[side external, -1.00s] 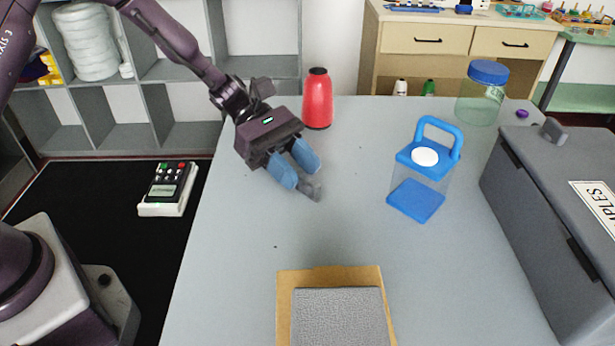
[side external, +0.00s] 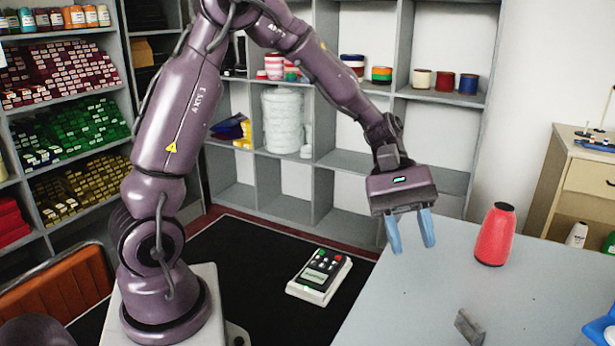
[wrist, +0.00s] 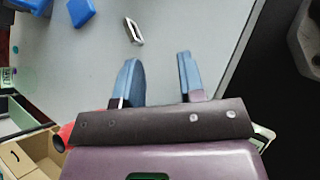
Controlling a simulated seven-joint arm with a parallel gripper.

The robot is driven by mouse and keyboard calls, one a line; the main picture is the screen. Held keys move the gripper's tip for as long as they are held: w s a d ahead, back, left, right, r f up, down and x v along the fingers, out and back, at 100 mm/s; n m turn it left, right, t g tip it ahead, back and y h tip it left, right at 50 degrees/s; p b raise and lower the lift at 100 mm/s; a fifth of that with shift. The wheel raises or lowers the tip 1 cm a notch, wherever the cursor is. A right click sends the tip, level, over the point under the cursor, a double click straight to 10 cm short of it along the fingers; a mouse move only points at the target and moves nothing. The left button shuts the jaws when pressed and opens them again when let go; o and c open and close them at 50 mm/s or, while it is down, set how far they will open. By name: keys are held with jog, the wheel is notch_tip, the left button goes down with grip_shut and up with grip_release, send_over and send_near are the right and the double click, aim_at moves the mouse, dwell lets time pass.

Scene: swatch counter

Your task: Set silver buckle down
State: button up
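The silver buckle (side external: 469,327) rests on the grey counter (side external: 400,300) near the bottom of the side view. In the wrist view the buckle (wrist: 134,32) is a small pale frame with a dark slot, on the counter beyond the fingertips. My gripper (side external: 410,248) is raised above the counter's left edge, up and left of the buckle in the side view. Its two blue fingers are spread apart with nothing between them, as the wrist view (wrist: 158,75) also shows. The gripper does not touch the buckle.
A red cone spool (side external: 495,236) stands on the counter right of my gripper. A blue object (side external: 600,326) is cut off at the lower right. A white keypad device (side external: 319,276) lies on the black mat (side external: 240,262). The counter around the buckle is clear.

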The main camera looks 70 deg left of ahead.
jog(key=s+a+r+m+t+y, duration=0.2)
jog(key=s+r+m+t+y, duration=0.1)
jog(key=s+r+m+y, duration=0.1)
jog(key=s+a+r+m+t+y, duration=0.3)
jog(key=s+r+m+y, duration=0.2)
jog(key=s+m, duration=0.4)
jog(key=shift+s+a+r+t+y, duration=0.2)
jog(key=shift+s+a+t+y, duration=0.15)
jog(key=shift+s, duration=0.85)
